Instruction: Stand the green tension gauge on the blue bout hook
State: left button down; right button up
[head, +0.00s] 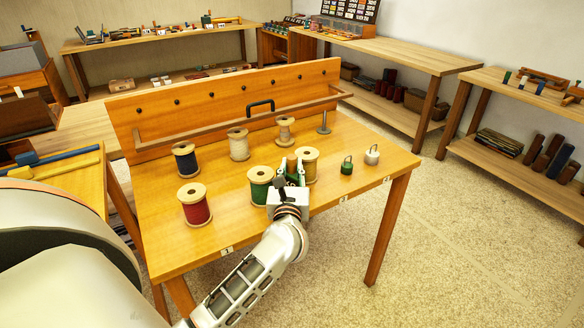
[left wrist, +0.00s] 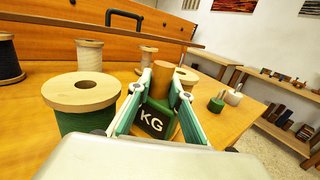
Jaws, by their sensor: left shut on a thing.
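My left gripper (head: 291,184) is shut on a green block marked KG, which I take for the green tension gauge (left wrist: 156,118). In the left wrist view the gripper's fingers (left wrist: 157,112) press on its sides, and a brown cylinder rises above it. In the head view the gripper hides most of the gauge, between the green spool and the tan spool, over the table's front part. I cannot make out whether it touches the tabletop. I cannot pick out a blue bout hook with certainty. My right gripper is not in view.
The green spool (head: 260,187) and tan spool (head: 308,164) stand close beside my gripper. A red spool (head: 195,205) stands left. A small green looped piece (head: 347,166) and a white one (head: 372,155) stand right.

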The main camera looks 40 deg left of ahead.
pick_arm(q)
jog(key=c, duration=1.9)
grip_release()
jog(key=shift+f, duration=0.1)
jog(key=shift+o, duration=0.3)
